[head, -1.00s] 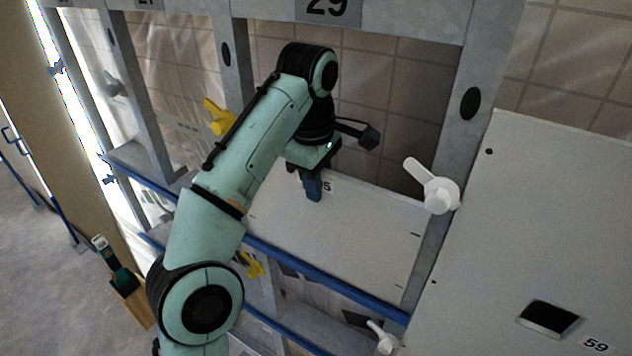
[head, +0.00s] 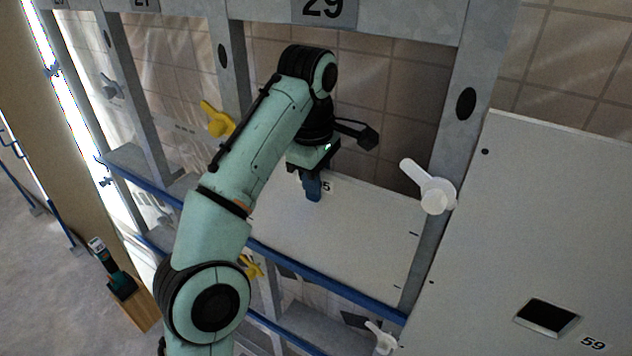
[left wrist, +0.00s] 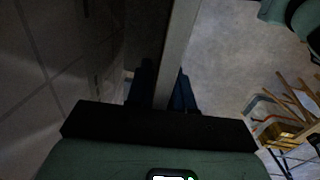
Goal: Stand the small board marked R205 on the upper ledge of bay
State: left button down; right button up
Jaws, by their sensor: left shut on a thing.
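A small white board (head: 345,240) stands in the bay under the number plate 29 (head: 324,8). Its label is mostly covered by my gripper; only a "5" shows at its upper edge. My left gripper (head: 313,190) is shut on the board's top edge from above, its blue fingers on either side of it. In the left wrist view the board's edge (left wrist: 176,60) runs up between the dark blue fingers (left wrist: 163,92). The board's lower edge is at the blue-edged ledge (head: 330,284); I cannot tell whether it rests there. My right gripper is not in view.
A white turn latch (head: 432,190) sits on the right post, and a yellow latch (head: 217,120) on the left post. A large white panel (head: 540,230) marked 59 fills the right side. Another white latch (head: 381,338) is lower down. Tiled wall shows behind the bay.

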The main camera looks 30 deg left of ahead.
pick_arm(q)
jog(key=shift+w+f, duration=0.25)
jog(key=shift+f, duration=0.15)
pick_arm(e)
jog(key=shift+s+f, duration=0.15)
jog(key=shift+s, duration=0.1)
pick_arm(q)
jog(key=shift+w+r, duration=0.1)
jog(key=shift+w, duration=0.35)
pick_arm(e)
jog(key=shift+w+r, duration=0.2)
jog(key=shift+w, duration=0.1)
pick_arm(q)
jog(key=shift+s+f, duration=0.2)
jog(key=shift+f, duration=0.3)
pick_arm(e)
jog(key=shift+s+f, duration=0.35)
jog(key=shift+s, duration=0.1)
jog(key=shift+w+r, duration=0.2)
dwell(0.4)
pick_arm(q)
jog(key=shift+w, duration=0.15)
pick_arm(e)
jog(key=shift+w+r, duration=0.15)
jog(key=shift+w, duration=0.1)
pick_arm(q)
jog(key=shift+s, duration=0.2)
dwell(1.0)
jog(key=shift+w, duration=0.15)
dwell(1.2)
